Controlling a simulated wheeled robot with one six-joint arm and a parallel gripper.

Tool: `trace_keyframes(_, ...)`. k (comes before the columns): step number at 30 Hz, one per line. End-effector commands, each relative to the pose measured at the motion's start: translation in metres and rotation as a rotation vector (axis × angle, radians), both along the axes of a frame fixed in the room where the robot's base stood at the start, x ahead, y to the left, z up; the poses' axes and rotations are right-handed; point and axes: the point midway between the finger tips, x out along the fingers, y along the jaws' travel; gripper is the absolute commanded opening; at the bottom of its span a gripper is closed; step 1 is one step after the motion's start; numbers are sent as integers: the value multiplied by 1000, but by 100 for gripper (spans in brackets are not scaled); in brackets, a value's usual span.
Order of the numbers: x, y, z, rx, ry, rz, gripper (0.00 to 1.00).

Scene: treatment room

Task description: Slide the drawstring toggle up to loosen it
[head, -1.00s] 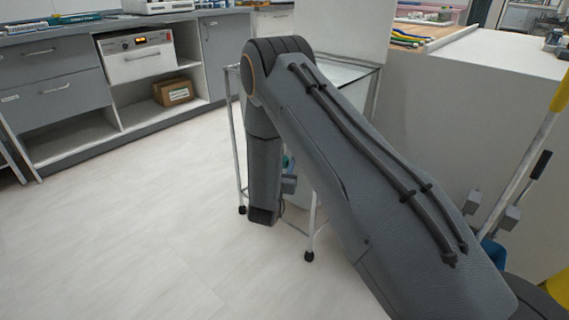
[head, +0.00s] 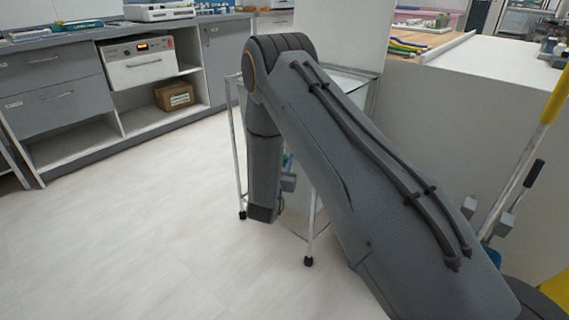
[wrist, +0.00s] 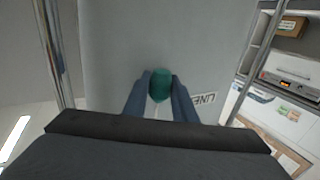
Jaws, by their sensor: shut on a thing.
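The drawstring toggle (wrist: 160,90) is a small teal piece in the middle of the wrist view, in front of a pale grey-white bag (wrist: 205,45) with a partly visible, inverted label. A thin light cord shows just below it in the picture. My gripper (wrist: 160,78) has its two blue fingers shut on the toggle, one on each side. In the head view, my arm hides most of the bag (head: 300,215). Only a small bit of teal (head: 288,163) shows beside my wrist, so the toggle's height on the cord is not clear there.
A metal frame on casters (head: 308,261) stands around the bag. Grey cabinets (head: 50,95) line the back left, with a cardboard box (head: 174,96) on a shelf. A pale counter (head: 465,90) and a yellow-topped pole (head: 553,100) are at right. The left floor is clear.

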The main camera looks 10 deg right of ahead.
Motion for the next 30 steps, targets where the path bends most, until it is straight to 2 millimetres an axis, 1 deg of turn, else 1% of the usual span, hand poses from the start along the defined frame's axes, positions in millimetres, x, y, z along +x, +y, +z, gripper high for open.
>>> trace_keyframes(7,-1,0,-1,0,0,1,0)
trace_keyframes(8,-1,0,-1,1,0,1,28)
trace_keyframes(9,-1,0,-1,0,0,1,32)
trace_keyframes(17,-1,0,-1,0,0,0,32)
trace_keyframes(20,-4,2,-1,0,1,0,32)
trace_keyframes(23,-15,8,0,0,1,2,32)
trace_keyframes(30,-50,26,0,0,1,3,32)
